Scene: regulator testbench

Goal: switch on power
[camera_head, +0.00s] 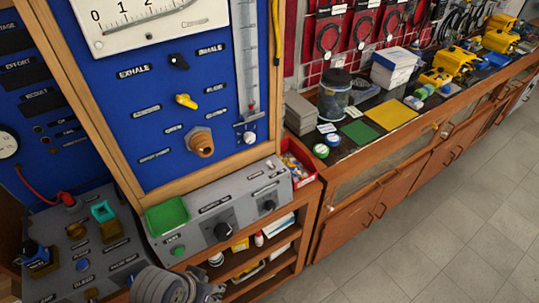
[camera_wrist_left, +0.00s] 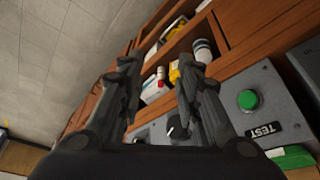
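A grey sloped control box (camera_head: 200,242) stands at the foot of the blue panel. On its front are a green button (camera_head: 178,251) and two black knobs, a larger one (camera_head: 224,231) and a smaller one (camera_head: 268,206). Most labels are too small to read. In the left wrist view the green button (camera_wrist_left: 248,100) sits beside a TEST label (camera_wrist_left: 264,130), and a black knob (camera_wrist_left: 175,128) shows between the fingers. My left gripper (camera_wrist_left: 160,75) is open and empty, in front of the box and apart from it. In the head view it is partly cut off at the bottom edge (camera_head: 215,293). My right gripper is out of view.
A green tray (camera_head: 167,216) sits on the box's left end. Wooden shelves (camera_head: 262,262) with bottles and small boxes stand below and right. A blue panel (camera_head: 170,100) with dial and valves rises behind. A grey panel (camera_head: 75,250) lies left. The floor (camera_head: 420,230) is clear.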

